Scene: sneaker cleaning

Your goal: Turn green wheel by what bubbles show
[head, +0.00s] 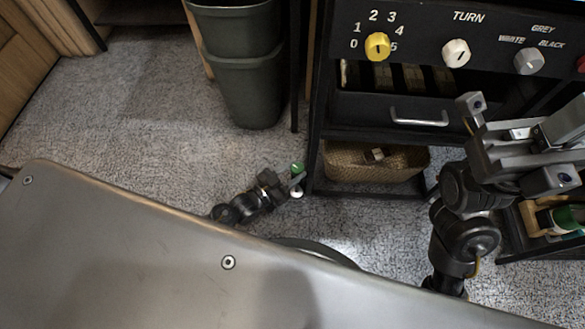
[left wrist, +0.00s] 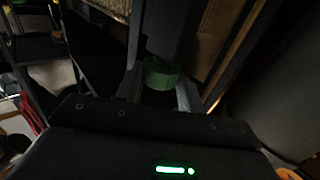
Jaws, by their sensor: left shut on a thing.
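A small green round piece (head: 298,168), which looks like the green wheel, is low by the left leg of the black cart. My left gripper (head: 290,182) is shut on it; in the left wrist view the green wheel (left wrist: 160,73) sits between the two fingers. The fingers partly hide its sides, and I cannot tell its turn angle. My right gripper (head: 525,140) is in front of the cart's right side, cut off by the picture edge; I cannot make out its jaw opening. I see no bubbles in either view.
The cart panel carries a yellow knob (head: 377,46) with numbers 0 to 5, a white TURN knob (head: 456,53) and a grey knob (head: 529,61). Below are a drawer handle (head: 419,118) and a wicker basket (head: 345,165). Dark bins (head: 250,90) stand left of the cart. Carpet (head: 150,130) is clear.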

